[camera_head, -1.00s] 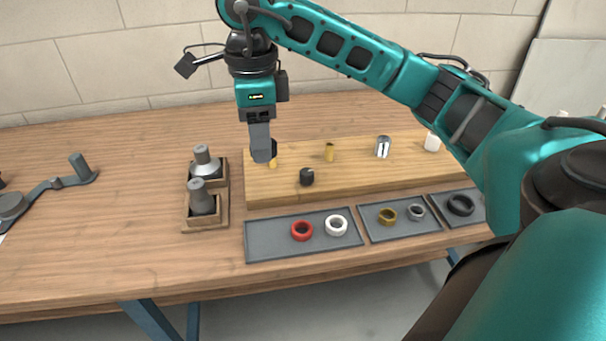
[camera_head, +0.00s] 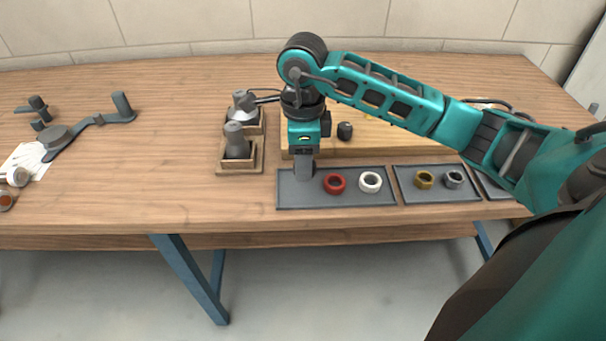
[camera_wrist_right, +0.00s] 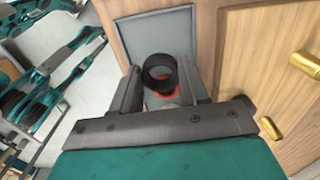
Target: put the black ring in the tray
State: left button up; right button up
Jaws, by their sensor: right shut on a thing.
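A black ring (camera_wrist_right: 160,72) sits between the fingers of my right gripper in the right wrist view. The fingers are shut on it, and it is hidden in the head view. My right gripper (camera_head: 304,174) points down over the left end of the grey left tray (camera_head: 384,201), left of a red ring (camera_head: 334,184) and a white ring (camera_head: 370,182) in that tray. The tray also shows beyond the held ring in the right wrist view (camera_wrist_right: 152,36). Whether the black ring touches the tray cannot be told. My left gripper is not in view.
A second tray (camera_head: 438,198) holds a brass nut (camera_head: 424,180) and a grey nut (camera_head: 454,179). A wooden board (camera_head: 365,144) with a black cap (camera_head: 345,131) lies behind the trays. Wooden holders (camera_head: 240,165) with grey fittings stand to the left.

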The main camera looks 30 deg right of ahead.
aim_at(303, 188)
jog(key=shift+f, duration=2.25)
jog(key=shift+f+b, duration=0.2)
jog(key=shift+b, duration=0.15)
jog(key=o, duration=1)
notch_tip(303, 188, up, 12)
jog(key=shift+r+p, duration=0.25)
jog(key=shift+p, duration=0.1)
